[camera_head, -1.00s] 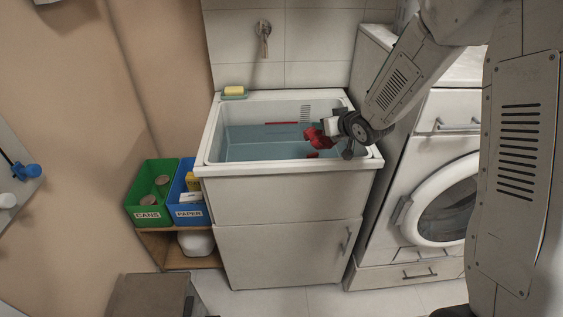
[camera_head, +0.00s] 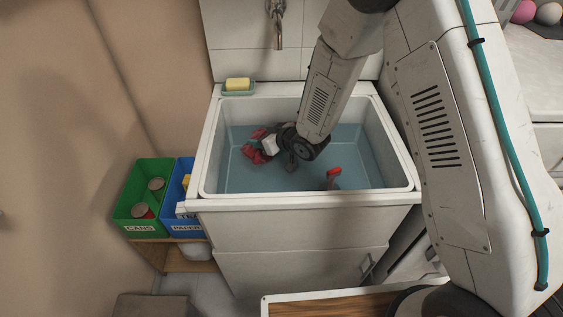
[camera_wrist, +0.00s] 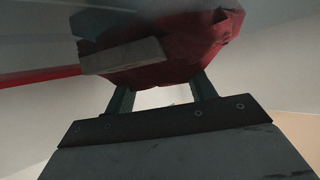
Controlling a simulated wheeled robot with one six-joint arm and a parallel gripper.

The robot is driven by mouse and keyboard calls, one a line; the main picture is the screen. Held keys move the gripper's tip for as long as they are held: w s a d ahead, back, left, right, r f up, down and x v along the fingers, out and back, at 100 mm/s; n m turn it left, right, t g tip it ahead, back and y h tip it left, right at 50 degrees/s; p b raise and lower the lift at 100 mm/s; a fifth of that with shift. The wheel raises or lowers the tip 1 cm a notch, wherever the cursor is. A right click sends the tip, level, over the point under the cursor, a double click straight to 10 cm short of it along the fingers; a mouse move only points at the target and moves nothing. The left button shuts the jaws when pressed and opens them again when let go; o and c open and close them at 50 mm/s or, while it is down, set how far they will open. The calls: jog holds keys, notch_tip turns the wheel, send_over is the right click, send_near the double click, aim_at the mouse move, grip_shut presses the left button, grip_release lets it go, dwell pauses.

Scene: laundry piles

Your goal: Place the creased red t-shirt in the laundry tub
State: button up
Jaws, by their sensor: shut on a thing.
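The creased red t-shirt (camera_head: 258,155) is a small crumpled bundle in my gripper (camera_head: 272,146), inside the laundry tub (camera_head: 310,201). In the wrist view the red cloth (camera_wrist: 185,65) fills the space at the fingertips (camera_wrist: 160,82), and my gripper is shut on it. The tub is white, with blue-grey water in its basin. The shirt is low in the basin, left of the middle; I cannot tell whether it touches the water. My gripper hides part of the shirt.
A small red object (camera_head: 333,173) is in the basin right of my gripper. A green cans bin (camera_head: 130,205) and a blue paper bin (camera_head: 183,220) stand left of the tub.

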notch_tip(320, 180, down, 8)
jog(key=shift+d+r, duration=0.1)
jog(key=shift+r, duration=0.05)
dwell(0.4)
jog(key=o, duration=1.1)
jog(key=shift+c, duration=0.2)
